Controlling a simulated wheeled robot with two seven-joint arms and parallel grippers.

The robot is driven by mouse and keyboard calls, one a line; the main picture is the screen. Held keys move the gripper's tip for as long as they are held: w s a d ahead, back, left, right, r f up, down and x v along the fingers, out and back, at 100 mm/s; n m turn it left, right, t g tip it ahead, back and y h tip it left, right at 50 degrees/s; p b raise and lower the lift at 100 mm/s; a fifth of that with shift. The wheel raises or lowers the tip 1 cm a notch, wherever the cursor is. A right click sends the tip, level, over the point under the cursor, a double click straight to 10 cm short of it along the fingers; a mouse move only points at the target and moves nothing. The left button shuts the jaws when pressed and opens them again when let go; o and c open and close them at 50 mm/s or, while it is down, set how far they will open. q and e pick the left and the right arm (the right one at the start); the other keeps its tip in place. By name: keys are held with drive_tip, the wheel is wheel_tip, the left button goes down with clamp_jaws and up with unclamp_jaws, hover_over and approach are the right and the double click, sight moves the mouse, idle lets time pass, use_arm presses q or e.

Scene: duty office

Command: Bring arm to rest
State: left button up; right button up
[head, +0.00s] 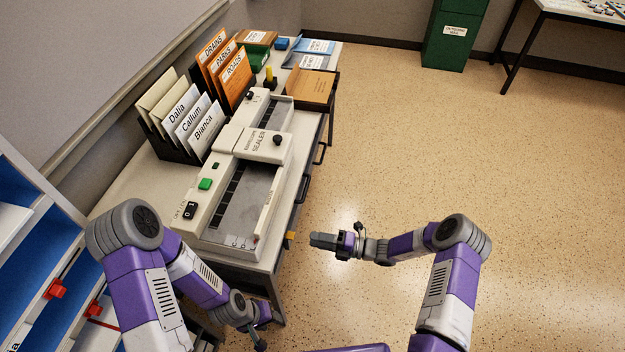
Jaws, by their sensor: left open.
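My left arm comes in from the left, bent low beside the desk's near end. Its gripper (260,338) hangs down at the bottom of the head view, open, and I see nothing in it. My right arm comes in from the right, bent at the elbow. Its gripper (323,240) points left above the open floor, just right of the desk's front edge and apart from it. Its fingers are seen edge-on, so I cannot tell if they are open or shut. I see nothing held in it.
A desk (127,187) bears a long sealer machine (240,207), a rack of name folders (185,117) and orange folders (226,65). Blue shelves (48,245) stand at left. The floor at right is clear.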

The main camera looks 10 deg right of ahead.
drive_tip(key=s+a+f+n+g+h+p, duration=0.1)
drive_tip(key=s+f+n+g+h, duration=0.25)
drive_tip(key=s+n, duration=0.45)
drive_tip(key=s+a+f+n+g+h, duration=0.1)
drive_tip(key=s+f+n+g+h, duration=0.3)
drive_tip(key=s+n, duration=0.4)
drive_tip(key=s+d+r+n+t+h, duration=0.1)
drive_tip(key=s+d+n+h, duration=0.1)
drive_tip(key=n, duration=0.8)
drive_tip(key=s+d+r+n+t+h, duration=0.1)
drive_tip(key=s+d+r+n+h, duration=0.1)
drive_tip(key=n, duration=0.9)
drive_tip(key=shift+s+d+h+p, duration=0.3)
drive_tip(key=shift+s+h+p, duration=0.2)
drive_tip(key=shift+h, duration=0.25)
drive_tip(key=shift+d+r+t, duration=0.1)
drive_tip(key=shift+t, duration=0.15)
